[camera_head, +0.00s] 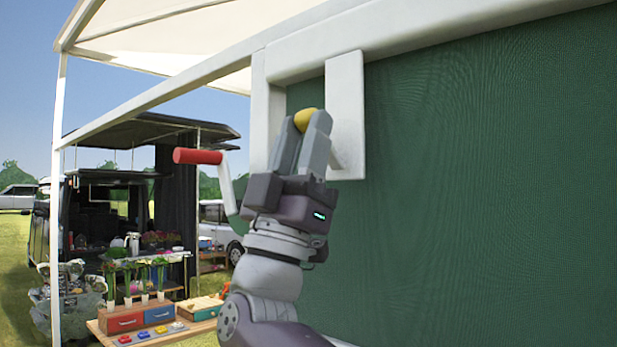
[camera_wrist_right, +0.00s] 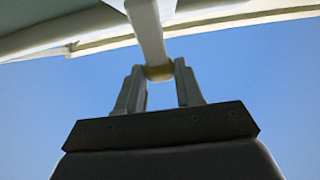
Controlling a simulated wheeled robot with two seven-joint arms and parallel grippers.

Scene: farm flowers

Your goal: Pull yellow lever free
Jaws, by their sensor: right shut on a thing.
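The yellow lever end (camera_head: 305,119) shows in the head view between the fingertips of my right gripper (camera_head: 309,130), in front of the white bracket plate (camera_head: 345,105) on the green panel. My right gripper is shut on it, pointing upward. In the right wrist view the yellow end (camera_wrist_right: 159,72) sits between the two fingers of the gripper (camera_wrist_right: 160,80). A pale bar (camera_wrist_right: 150,35) runs from it up to the white frame. Part of the lever is hidden behind the fingers in the head view. My left gripper is not in view.
A red-handled crank (camera_head: 198,156) sticks out just left of my right gripper. The green panel (camera_head: 480,170) fills the right side. A white beam (camera_head: 400,30) runs above. A wooden table (camera_head: 180,333) with drawers and flowers stands at lower left, with a dark van (camera_head: 100,205) behind.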

